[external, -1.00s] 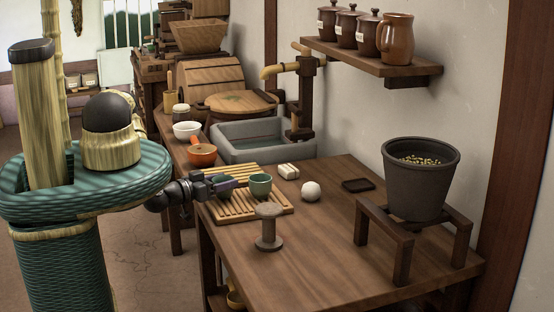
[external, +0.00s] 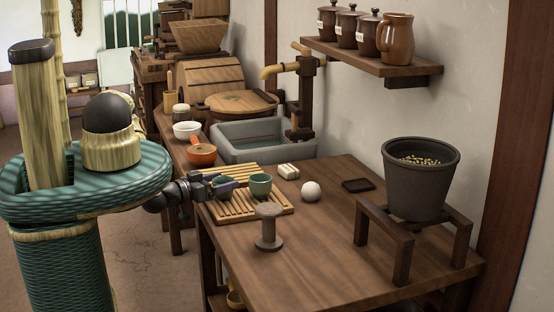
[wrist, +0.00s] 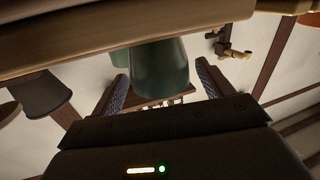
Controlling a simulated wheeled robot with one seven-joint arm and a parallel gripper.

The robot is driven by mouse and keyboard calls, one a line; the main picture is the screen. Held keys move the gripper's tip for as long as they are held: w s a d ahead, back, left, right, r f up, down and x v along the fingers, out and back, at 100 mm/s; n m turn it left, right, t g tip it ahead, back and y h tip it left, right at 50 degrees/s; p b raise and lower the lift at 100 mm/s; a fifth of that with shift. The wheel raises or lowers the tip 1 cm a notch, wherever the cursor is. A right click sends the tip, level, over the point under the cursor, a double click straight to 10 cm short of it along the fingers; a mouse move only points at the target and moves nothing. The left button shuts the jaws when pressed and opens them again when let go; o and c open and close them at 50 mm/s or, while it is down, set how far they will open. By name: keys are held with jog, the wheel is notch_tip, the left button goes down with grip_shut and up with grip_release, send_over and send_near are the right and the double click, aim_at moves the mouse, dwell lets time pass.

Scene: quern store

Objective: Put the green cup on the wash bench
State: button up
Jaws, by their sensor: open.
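The green cup (external: 260,185) stands upright on a slatted wooden rack (external: 262,208) on the near table. My gripper (external: 236,184) reaches in from the left, low over the rack, with its fingers pointing at the cup. In the wrist view, which looks upside down, the cup (wrist: 160,68) shows large between the two spread fingers of my gripper (wrist: 162,72). The gripper is open; whether a finger touches the cup cannot be told. The bench with a grey basin (external: 232,156), likely the wash bench, stands behind the near table.
A wooden spool (external: 268,228) stands in front of the rack. A white ball (external: 311,191), a pale block (external: 288,171) and a dark tray (external: 357,185) lie to the right. An orange pan (external: 202,154) and a white bowl (external: 187,130) stand left of the basin.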

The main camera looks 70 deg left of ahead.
jog(key=b+v, duration=0.1)
jog(key=v, duration=1)
jog(key=shift+s, duration=0.25)
jog(key=shift+o, duration=0.4)
jog(key=shift+w, duration=0.1)
